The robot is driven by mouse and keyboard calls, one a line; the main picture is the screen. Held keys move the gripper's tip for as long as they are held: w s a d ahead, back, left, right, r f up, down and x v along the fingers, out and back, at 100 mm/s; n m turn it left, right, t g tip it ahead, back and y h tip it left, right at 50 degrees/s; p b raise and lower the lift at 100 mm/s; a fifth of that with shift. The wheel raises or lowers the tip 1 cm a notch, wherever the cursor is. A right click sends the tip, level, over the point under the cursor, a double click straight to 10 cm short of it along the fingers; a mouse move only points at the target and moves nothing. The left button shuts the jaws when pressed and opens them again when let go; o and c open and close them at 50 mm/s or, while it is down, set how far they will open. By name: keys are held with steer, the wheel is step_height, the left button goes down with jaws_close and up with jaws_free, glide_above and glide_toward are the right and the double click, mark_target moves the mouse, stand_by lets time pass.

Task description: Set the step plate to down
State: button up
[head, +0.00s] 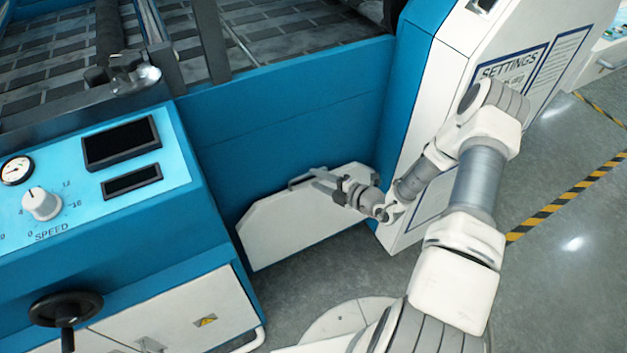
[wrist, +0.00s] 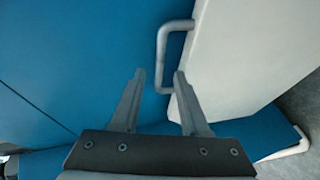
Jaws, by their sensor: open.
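The step plate (head: 300,222) is a white panel standing upright against the blue machine side, low down in the head view. A grey bar handle (head: 300,181) sits at its top edge. In the wrist view the plate (wrist: 250,60) fills the right side, with the handle (wrist: 162,55) projecting from its edge. My gripper (head: 316,177) is open at the handle's end. In the wrist view my gripper (wrist: 160,78) has its two fingers apart, with the handle's near end between or just beyond the tips. I cannot tell whether they touch it.
A white and blue cabinet with a settings panel (head: 515,75) stands close on the right of the plate. A control console (head: 95,185) with a speed knob (head: 42,204) and a handwheel (head: 66,308) is at the left. Grey floor (head: 290,300) is clear in front of the plate.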

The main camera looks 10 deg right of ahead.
steer(key=shift+x, duration=1.15)
jaws_close()
stand_by(0.6)
